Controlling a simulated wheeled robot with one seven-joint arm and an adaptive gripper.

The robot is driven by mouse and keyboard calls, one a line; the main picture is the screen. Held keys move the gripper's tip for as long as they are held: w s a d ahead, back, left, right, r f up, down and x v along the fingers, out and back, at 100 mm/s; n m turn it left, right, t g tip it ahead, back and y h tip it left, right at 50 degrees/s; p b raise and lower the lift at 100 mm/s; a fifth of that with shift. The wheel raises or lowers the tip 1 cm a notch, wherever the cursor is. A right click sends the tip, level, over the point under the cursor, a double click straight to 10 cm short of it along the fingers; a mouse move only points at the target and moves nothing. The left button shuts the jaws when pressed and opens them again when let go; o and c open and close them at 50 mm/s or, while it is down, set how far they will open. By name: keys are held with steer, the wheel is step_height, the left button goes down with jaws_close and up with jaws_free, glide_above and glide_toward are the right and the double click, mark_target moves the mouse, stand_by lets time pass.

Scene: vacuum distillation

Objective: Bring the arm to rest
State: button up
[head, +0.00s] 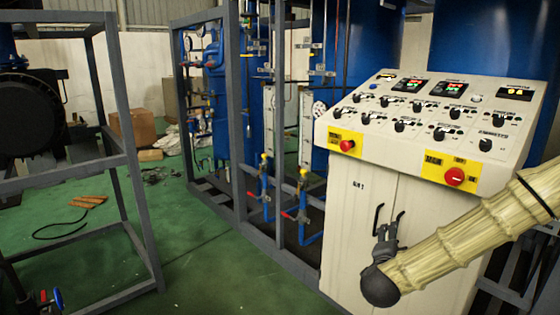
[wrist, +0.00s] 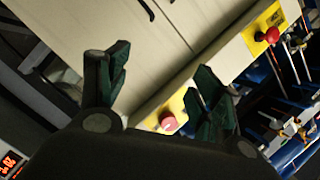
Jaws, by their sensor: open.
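My arm (head: 470,240), in a pale ribbed cover, reaches in from the right edge of the head view. It ends in a dark rounded wrist. My gripper (head: 388,236) is in front of the control cabinet's doors, close to the black door handles in the picture. In the wrist view the two dark green fingers of my gripper (wrist: 160,75) stand wide apart with nothing between them. The cabinet doors (wrist: 170,35) show beyond them. I cannot tell how far the fingertips are from the doors.
The control cabinet (head: 350,210) has a sloped panel with several knobs and two red emergency buttons, left (head: 347,146) and right (head: 454,176). Grey frames with blue tanks and pipes stand behind and left. Another frame (head: 130,200) stands at left. Green floor (head: 200,265) is clear between them.

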steer(key=s+a+f+n+g+y+p, duration=0.1)
steer(key=s+a+f+n+g+y, duration=0.1)
steer(key=s+a+f+n, duration=0.5)
steer(key=s+f+g+y+p, duration=0.1)
steer(key=s+f+g+y, duration=0.3)
steer(key=f, duration=0.7)
steer(key=s+a+f+n+y+p, duration=0.1)
steer(key=s+a+f+n, duration=0.3)
steer(key=s+f, duration=0.4)
steer(key=s+f+n+g+p, duration=0.1)
steer(key=s+f+n+g, duration=0.2)
steer(key=s, duration=1)
steer(key=s+f+n+g+y+p, duration=0.1)
steer(key=s+f+n+g, duration=0.2)
steer(key=s, duration=1)
step_height(320, 180, down, 5)
steer(key=shift+d+r+g, duration=0.15)
steer(key=shift+d+g, duration=0.25)
steer(key=shift+g, duration=0.7)
